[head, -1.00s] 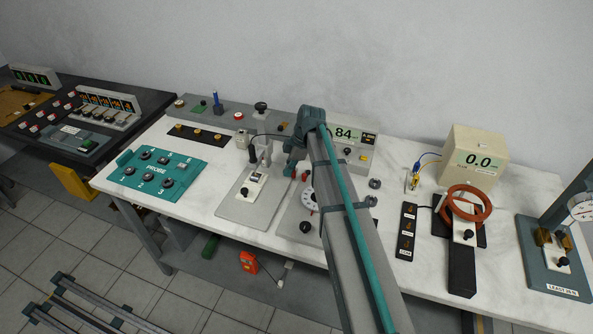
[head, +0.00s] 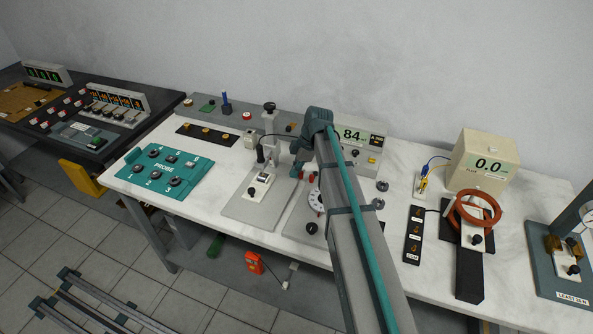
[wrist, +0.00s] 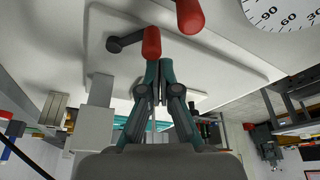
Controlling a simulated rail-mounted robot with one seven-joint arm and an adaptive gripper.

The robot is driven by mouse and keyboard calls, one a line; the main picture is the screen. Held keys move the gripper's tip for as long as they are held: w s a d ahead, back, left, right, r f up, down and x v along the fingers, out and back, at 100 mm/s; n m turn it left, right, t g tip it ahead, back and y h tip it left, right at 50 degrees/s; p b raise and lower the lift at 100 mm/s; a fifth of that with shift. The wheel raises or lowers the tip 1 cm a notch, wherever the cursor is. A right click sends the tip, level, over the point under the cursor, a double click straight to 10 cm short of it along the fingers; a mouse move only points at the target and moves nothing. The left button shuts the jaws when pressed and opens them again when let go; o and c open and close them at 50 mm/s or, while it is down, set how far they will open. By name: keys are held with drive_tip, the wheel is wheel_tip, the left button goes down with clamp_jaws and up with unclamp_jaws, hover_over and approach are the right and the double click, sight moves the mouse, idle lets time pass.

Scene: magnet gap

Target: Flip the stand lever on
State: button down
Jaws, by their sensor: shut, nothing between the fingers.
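In the wrist view, a lever with a red grip (wrist: 151,42) on a dark arm and round pivot lies just beyond my fingertips. A second red handle (wrist: 190,15) is at the top edge, partly cut off. I cannot tell which one is the stand lever. My gripper (wrist: 157,66) is shut and empty, its tips close to the first red grip; whether they touch is unclear. In the head view, my gripper (head: 297,163) hangs above the stand area, near small red parts. My arm hides much of that area.
A numbered dial (wrist: 290,10) is at the top right of the wrist view. In the head view, a grey plate with a small instrument (head: 252,212) stands left of my arm. A teal probe panel (head: 160,178) and a display reading 84 (head: 351,134) are nearby.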

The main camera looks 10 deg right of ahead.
drive_tip(key=a, duration=0.3)
drive_tip(key=shift+s, duration=0.3)
drive_tip(key=shift+w+r+b, duration=0.3)
drive_tip(key=shift+r, duration=0.25)
drive_tip(key=b+v, duration=0.1)
drive_tip(key=v, duration=0.7)
drive_tip(key=shift+w+d+r+b, duration=0.2)
drive_tip(key=shift+r+b, duration=0.15)
